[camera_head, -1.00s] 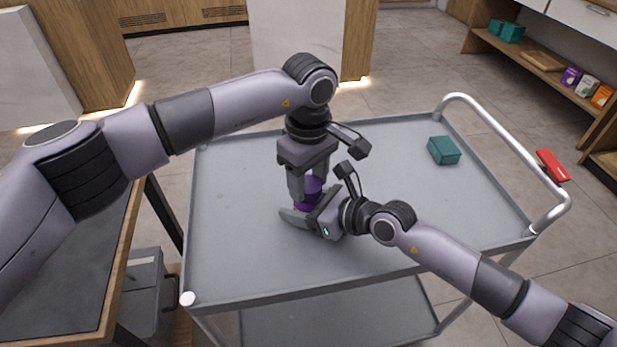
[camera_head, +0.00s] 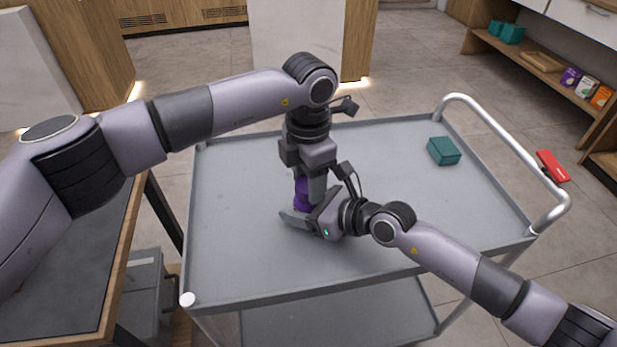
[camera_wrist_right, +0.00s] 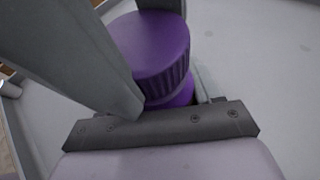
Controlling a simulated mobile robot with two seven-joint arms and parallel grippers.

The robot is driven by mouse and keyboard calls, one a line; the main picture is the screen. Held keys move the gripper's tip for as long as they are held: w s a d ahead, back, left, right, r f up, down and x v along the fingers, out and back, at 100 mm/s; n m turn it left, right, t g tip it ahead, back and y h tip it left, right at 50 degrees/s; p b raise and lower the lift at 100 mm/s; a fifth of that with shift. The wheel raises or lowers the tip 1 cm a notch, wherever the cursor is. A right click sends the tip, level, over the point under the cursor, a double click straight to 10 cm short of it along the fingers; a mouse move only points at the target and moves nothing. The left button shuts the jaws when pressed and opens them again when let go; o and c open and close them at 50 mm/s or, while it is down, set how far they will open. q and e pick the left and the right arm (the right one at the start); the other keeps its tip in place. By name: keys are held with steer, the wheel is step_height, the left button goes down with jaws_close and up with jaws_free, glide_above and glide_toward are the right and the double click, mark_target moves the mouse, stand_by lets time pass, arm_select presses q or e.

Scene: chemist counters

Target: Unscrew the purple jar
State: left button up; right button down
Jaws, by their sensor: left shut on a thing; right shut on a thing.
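The purple jar (camera_head: 301,200) stands upright on the grey cart top, mostly hidden between my two grippers. In the right wrist view its ribbed purple lid (camera_wrist_right: 150,45) and part of the body below show close up. My left gripper (camera_head: 309,192) points straight down from above and is shut on the jar's lid. My right gripper (camera_head: 303,217) comes in low from the right and is shut on the jar's body near the cart top. Whether the lid is separated from the body cannot be told.
The grey cart (camera_head: 235,250) has a raised rim and a rail at the right. A teal box (camera_head: 444,151) sits at its back right. The cart top around the jar is clear. A dark-topped counter (camera_head: 60,270) stands at left.

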arm_select(q)
steer(key=o, duration=1.2)
steer(key=shift+c, duration=0.2)
steer(key=shift+r, duration=2.3)
steer(key=shift+c, duration=0.4)
steer(key=m, duration=0.2)
steer(key=r+m, duration=0.1)
steer(key=shift+r+m, duration=0.3)
steer(key=shift+m, duration=0.1)
steer(key=r+m, duration=0.1)
steer(key=m, duration=0.2)
steer(key=shift+r+m, duration=0.35)
steer(key=shift+m, duration=0.05)
steer(key=shift+f, duration=0.3)
step_height(320, 180, down, 7)
steer(key=shift+f, duration=0.2)
